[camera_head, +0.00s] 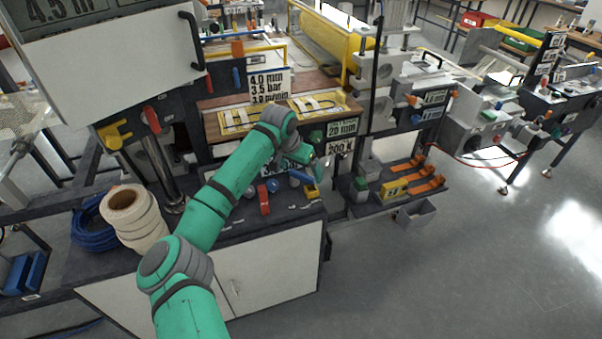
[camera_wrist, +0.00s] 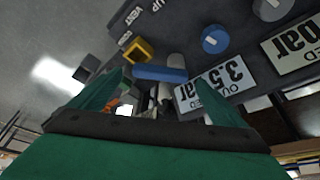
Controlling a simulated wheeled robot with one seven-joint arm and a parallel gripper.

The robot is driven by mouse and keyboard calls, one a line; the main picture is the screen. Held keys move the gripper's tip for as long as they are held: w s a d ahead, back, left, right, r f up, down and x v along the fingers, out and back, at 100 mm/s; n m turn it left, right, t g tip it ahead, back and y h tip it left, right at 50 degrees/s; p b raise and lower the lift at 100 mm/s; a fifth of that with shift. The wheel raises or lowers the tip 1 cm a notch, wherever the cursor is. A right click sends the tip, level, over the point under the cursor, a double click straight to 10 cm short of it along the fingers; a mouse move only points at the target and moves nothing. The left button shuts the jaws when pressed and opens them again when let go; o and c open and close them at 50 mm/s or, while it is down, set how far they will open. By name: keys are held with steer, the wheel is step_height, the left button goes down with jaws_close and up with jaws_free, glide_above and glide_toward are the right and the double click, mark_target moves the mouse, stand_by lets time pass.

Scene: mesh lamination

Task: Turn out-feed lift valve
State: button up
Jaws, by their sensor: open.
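My gripper (camera_wrist: 163,88) is open, with a green finger at each side of the wrist view. A blue lever handle (camera_wrist: 158,73) lies crosswise just beyond and between the fingertips; I cannot tell whether they touch it. A yellow block (camera_wrist: 138,50) is beside it, near the printed words UP and VENT. In the head view the blue handle (camera_head: 301,177) and yellow block (camera_head: 312,192) are at the panel's right end, with my gripper (camera_head: 318,168) close above.
A red lever (camera_head: 264,201) stands on the same dark panel. A tape roll (camera_head: 133,215) is at left. Open floor (camera_head: 440,280) lies to the right.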

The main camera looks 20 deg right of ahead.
mark_target(302, 177)
steer(key=shift+x, duration=1.3)
steer(key=shift+a, duration=0.1)
steer(key=shift+c, duration=0.3)
steer(key=c, duration=1.5)
steer(key=shift+o, duration=0.2)
